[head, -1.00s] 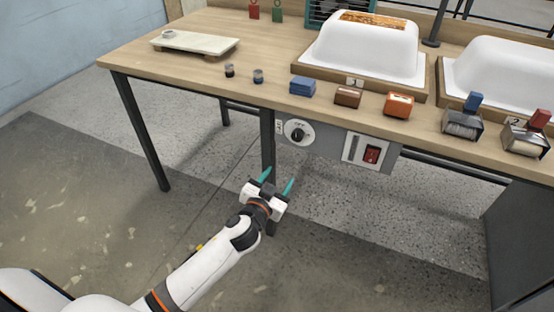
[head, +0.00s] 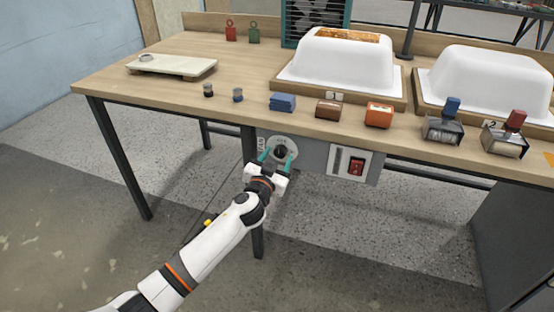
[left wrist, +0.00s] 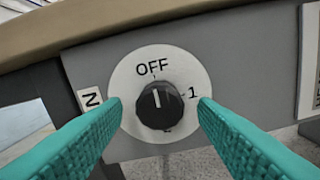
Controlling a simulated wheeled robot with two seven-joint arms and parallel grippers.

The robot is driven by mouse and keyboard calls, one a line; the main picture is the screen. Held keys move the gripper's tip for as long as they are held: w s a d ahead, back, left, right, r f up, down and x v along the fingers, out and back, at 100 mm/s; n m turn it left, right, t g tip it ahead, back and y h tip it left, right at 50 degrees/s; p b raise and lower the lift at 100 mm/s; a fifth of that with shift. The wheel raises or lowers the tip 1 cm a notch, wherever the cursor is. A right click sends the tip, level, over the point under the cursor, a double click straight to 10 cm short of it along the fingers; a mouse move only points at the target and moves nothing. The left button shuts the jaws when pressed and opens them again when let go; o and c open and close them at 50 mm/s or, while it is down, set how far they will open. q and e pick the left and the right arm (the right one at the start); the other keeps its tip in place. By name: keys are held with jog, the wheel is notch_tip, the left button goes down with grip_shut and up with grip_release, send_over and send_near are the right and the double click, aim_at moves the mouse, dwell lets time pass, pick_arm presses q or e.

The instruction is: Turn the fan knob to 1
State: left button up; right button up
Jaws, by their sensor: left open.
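The fan knob (left wrist: 160,104) is black with a white pointer line, on a round white dial (left wrist: 186,70) marked OFF at the top and 1 at the right. Its pointer line points up, close to OFF. In the head view the knob (head: 281,151) sits on a grey panel under the table's front edge. My left gripper (head: 272,160) is open, its teal fingers just in front of the dial. In the left wrist view the fingertips (left wrist: 158,104) lie either side of the knob, apart from it. My right gripper is not in view.
A red rocker switch (head: 356,167) on a white plate is right of the dial. The wooden table (head: 190,95) overhangs the panel. A dark table leg (head: 249,145) stands left of the dial. Blue, brown and orange blocks (head: 328,110) sit near the table edge above.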

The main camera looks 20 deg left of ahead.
pick_arm(q)
jog(key=shift+w, duration=0.25)
jog(key=c, duration=1)
